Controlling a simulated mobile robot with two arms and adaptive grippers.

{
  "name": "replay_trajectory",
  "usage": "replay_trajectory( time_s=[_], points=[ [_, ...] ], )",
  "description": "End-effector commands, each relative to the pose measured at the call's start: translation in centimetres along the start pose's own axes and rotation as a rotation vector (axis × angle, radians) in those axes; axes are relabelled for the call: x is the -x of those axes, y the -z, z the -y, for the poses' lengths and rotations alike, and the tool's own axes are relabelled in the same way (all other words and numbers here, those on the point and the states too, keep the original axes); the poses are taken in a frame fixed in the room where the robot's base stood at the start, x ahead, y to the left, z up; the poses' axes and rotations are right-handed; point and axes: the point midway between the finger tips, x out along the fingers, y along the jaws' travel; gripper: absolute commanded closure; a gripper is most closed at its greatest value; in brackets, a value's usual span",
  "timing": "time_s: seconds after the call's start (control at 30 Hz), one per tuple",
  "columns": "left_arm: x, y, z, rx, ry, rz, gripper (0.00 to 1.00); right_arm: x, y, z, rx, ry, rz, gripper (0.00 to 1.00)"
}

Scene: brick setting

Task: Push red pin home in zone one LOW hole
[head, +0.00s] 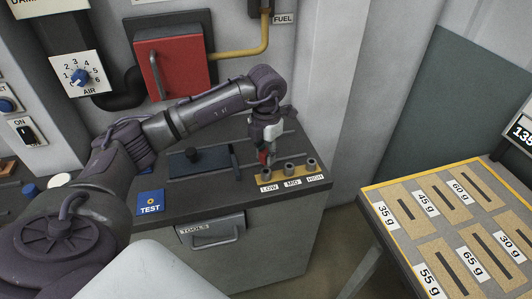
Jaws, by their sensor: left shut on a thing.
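My left gripper (266,150) reaches in from the left and points down over the back of the dark bench top. It is shut on the red pin (264,157), of which only a small red part shows between the fingers. The MID hole (289,169) and the HIGH hole (311,164) stand to the right. My right gripper is not in view.
A dark slide fixture (196,160) lies left of the sockets, with a blue TEST card (150,202) in front. A red box (172,66) and a yellow pipe (240,53) are on the wall behind. A labelled weight tray (425,204) stands at right across a gap.

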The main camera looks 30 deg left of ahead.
Motion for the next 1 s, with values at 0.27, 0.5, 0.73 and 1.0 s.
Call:
replay_trajectory(
  time_s=[0.27, 0.5, 0.73, 1.0],
  points=[
    [-1.0, 0.0, 0.0, 0.0, 0.0, 0.0, 1.0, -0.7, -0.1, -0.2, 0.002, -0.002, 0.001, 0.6],
    [-1.7, 0.0, 0.0, 0.0, 0.0, 0.0, 1.0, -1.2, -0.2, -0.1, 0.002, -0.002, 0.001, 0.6],
    [-2.4, 0.0, 0.0, 0.0, -0.001, 0.0, 1.0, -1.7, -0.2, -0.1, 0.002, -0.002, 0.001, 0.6],
    [-3.2, 0.0, 0.0, 0.0, -0.001, -0.001, 1.0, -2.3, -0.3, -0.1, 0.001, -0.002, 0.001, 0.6]
  ],
)
